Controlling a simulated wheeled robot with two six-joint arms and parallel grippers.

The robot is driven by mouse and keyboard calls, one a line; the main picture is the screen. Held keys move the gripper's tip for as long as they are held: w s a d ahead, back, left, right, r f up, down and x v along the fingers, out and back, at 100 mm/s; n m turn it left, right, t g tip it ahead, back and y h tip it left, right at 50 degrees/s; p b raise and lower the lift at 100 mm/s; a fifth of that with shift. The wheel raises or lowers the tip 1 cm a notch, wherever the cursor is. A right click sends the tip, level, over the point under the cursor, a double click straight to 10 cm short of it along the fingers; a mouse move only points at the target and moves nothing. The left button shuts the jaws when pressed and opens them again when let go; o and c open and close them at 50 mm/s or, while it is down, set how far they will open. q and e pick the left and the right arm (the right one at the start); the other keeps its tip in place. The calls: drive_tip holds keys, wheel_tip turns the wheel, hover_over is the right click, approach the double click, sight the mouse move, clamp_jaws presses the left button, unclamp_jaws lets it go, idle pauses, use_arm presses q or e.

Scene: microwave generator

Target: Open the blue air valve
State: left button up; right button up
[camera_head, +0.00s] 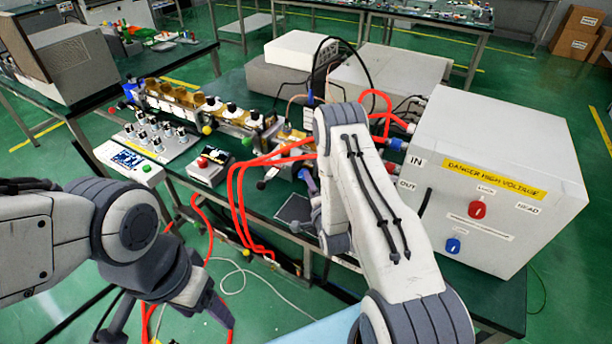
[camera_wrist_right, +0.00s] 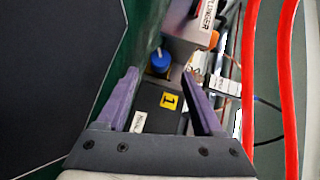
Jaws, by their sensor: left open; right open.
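A blue round knob (camera_wrist_right: 161,61), which looks like the air valve, sits on a grey block in the right wrist view, just beyond my right gripper's fingertips. My right gripper (camera_wrist_right: 159,76) is open, its two purple fingers spread either side of the line to the knob; I cannot tell if they touch it. In the head view my right arm hides most of that gripper, and one purple finger (camera_head: 308,181) shows. My left gripper (camera_head: 168,318) is open and empty at the lower left, over the floor in front of the table, partly cut off by the frame.
Red hoses (camera_head: 240,190) hang close to my right gripper. A large white box (camera_head: 500,170) with a danger label, a red knob (camera_head: 477,207) and another blue knob (camera_head: 453,245) stands at right. Small instruments (camera_head: 150,140) crowd the green table's left side.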

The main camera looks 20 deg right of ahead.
drive_tip(key=shift+p+x, duration=0.3)
drive_tip(key=shift+x, duration=2.25)
